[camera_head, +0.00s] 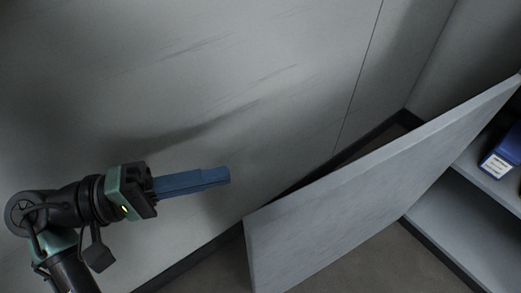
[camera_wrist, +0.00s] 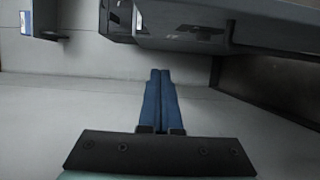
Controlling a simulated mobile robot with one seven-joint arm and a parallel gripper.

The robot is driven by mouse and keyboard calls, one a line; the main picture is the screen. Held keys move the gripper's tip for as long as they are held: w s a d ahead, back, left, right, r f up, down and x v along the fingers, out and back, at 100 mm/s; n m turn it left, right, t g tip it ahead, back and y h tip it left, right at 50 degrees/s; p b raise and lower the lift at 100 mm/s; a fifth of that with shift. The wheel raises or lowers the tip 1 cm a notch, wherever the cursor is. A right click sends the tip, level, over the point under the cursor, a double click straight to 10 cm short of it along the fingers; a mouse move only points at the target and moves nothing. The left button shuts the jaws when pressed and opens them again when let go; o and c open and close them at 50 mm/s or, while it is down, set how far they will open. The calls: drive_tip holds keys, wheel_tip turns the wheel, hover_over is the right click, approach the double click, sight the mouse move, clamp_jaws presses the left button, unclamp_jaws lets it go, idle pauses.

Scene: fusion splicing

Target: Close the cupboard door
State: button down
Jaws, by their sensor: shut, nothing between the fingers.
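The cupboard door (camera_head: 365,190) is a flat grey panel that stands open in the head view, swung out from the cupboard at the right. Its free edge is toward the lower left. The cupboard shelf (camera_head: 450,222) shows behind it. My gripper (camera_head: 229,175) has blue fingers, pressed together with nothing between them. In the head view it is at the left, in front of the wall, up and left of the door's free edge, with a gap seen between them. The wrist view also shows the shut fingers (camera_wrist: 160,72).
A blue binder (camera_head: 500,155) with a white label stands on an upper shelf at the right. A grey wall (camera_head: 250,80) fills the back and left. Bare floor (camera_head: 390,265) lies below the door, and a dark skirting runs along the wall's foot.

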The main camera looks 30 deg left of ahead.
drive_tip(key=w+d+b, duration=0.5)
drive_tip(key=d+b, duration=0.2)
drive_tip(key=d, duration=0.3)
drive_tip(key=shift+w, duration=0.15)
drive_tip(key=shift+d, duration=0.15)
